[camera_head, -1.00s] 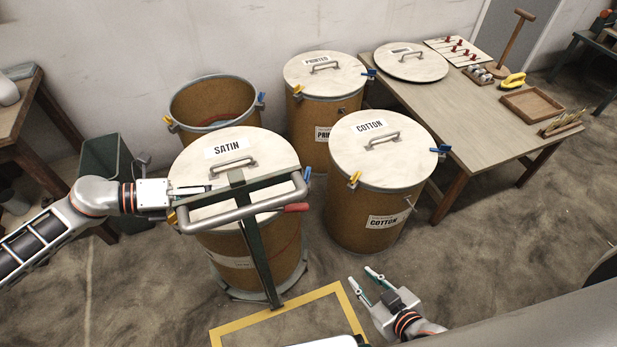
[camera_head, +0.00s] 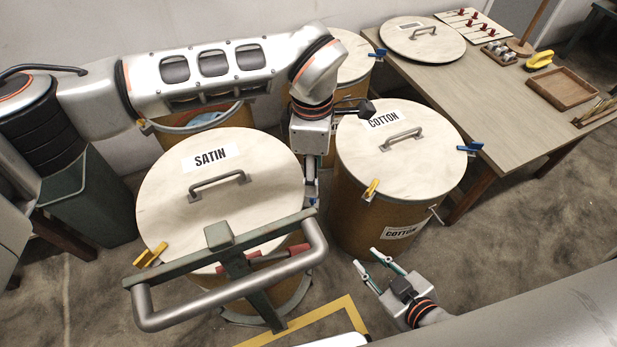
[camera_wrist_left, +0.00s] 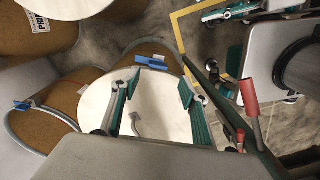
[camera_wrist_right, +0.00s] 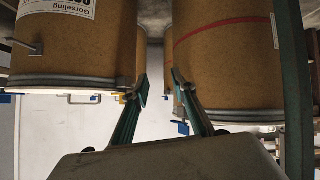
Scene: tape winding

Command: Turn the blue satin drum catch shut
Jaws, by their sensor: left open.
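The satin drum (camera_head: 235,280) stands at centre left under its pale lid (camera_head: 185,215) labelled SATIN. Its blue catch (camera_wrist_left: 152,63) shows in the left wrist view at the lid's rim, lying crosswise between my fingertips with gaps to both. In the head view this catch is mostly hidden by my left gripper (camera_head: 310,195), which points down at the drum's right rim. In the left wrist view this gripper (camera_wrist_left: 160,80) is open and empty. The satin drum's yellow catch (camera_head: 150,255) is at its front left. My right gripper (camera_head: 367,262) is open and empty, low in front of the cotton drum.
A metal trolley handle (camera_head: 230,290) with a green post and red grips stands before the satin drum. The cotton drum (camera_head: 365,215) is close on the right. An open drum (camera_head: 235,117) is behind. A table (camera_head: 470,115) stands at the right.

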